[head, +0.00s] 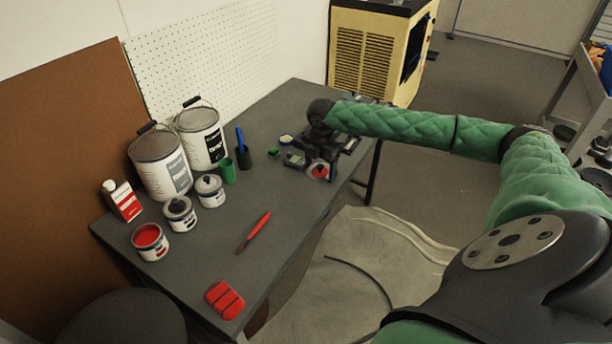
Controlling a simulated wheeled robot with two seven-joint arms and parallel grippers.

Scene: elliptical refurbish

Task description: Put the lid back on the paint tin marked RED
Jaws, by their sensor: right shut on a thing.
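The open paint tin (150,243) stands near the left front of the dark table, its red paint showing at the top; its marking is too small to read. A small round lid (320,172), red in the middle with a pale rim, is at the far right part of the table, at the tips of my right gripper (328,160). My right gripper is shut on this lid; the fingers are small and partly hidden by the wrist, and I cannot tell whether the lid touches the table. My left gripper is out of view.
Two closed small tins (210,191) (180,215) and two large cans (160,165) (202,138) stand behind the open tin. A red-and-white bottle (122,201), green cup (228,171), brush (253,232) and red block (224,300) are also there. The table's middle is mostly clear.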

